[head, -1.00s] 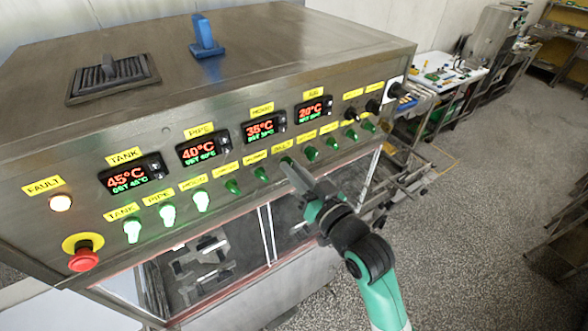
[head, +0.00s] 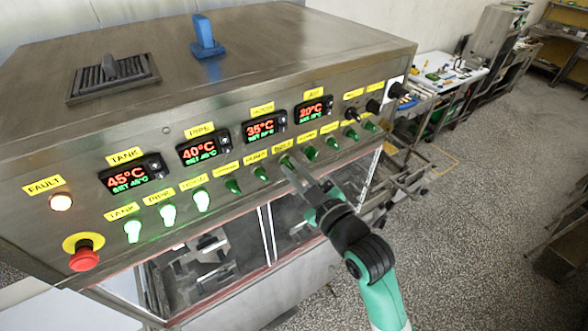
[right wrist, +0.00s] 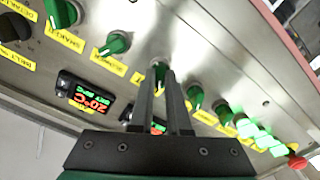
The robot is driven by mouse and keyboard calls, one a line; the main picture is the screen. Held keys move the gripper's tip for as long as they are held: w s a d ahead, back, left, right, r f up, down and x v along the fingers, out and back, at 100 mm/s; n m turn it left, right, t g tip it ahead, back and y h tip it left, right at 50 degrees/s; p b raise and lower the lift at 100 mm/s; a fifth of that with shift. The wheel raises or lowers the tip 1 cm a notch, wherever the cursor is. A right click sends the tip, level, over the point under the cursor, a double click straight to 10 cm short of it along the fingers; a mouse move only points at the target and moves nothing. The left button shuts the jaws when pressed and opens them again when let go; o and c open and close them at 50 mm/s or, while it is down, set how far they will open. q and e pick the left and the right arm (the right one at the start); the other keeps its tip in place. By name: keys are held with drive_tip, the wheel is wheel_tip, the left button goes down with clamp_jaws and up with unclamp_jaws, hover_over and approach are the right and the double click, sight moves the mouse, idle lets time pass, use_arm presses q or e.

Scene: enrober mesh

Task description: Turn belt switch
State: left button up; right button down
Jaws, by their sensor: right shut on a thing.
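A row of small green switch knobs runs along the sloped front of the steel machine in the head view. My right gripper (head: 290,166) reaches up to one knob in the middle of this row. It is shut on that green knob (right wrist: 160,68), which shows between the fingertips in the right wrist view. The fingers (right wrist: 164,85) cover much of the knob, so its exact angle is hard to tell. The yellow label above it (head: 283,146) is too small to read surely. My left gripper is not in view.
Other green knobs flank the held one closely, such as one on the right (head: 311,153) and one on the left (head: 261,173). Three knobs at the left glow (head: 168,215). A red stop button (head: 84,256) is at the far left. Temperature displays (head: 265,128) sit above.

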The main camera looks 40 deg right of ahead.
idle(0.3)
drive_tip(key=c, duration=0.9)
unclamp_jaws()
